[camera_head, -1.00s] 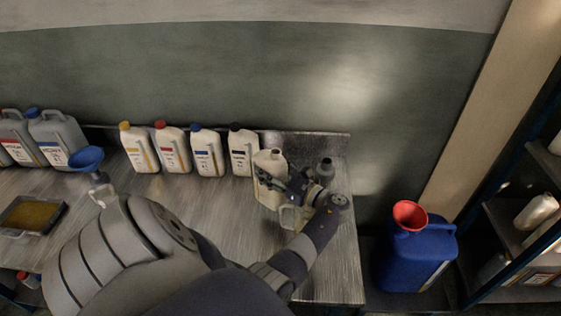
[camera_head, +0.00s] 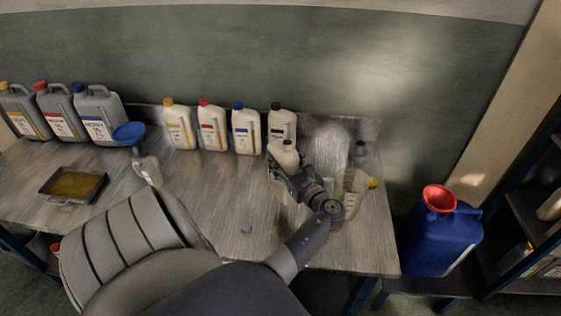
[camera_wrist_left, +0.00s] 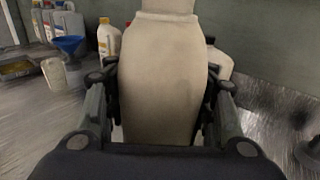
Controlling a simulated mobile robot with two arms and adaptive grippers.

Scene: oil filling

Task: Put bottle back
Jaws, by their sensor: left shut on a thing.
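My left gripper (camera_head: 291,178) is shut on a cream bottle (camera_head: 284,152) with no cap visible, near the right part of the metal table. In the left wrist view, the bottle (camera_wrist_left: 163,80) stands between the two fingers and fills the middle. My right gripper is not in view.
Several grey canisters (camera_head: 97,118), a blue funnel (camera_head: 129,134) on a container and a tray of yellow liquid (camera_head: 73,185) are on the left. A translucent jug (camera_head: 352,190) is beside my gripper. A blue canister with red funnel (camera_head: 439,200) stands right of the table (camera_head: 215,215).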

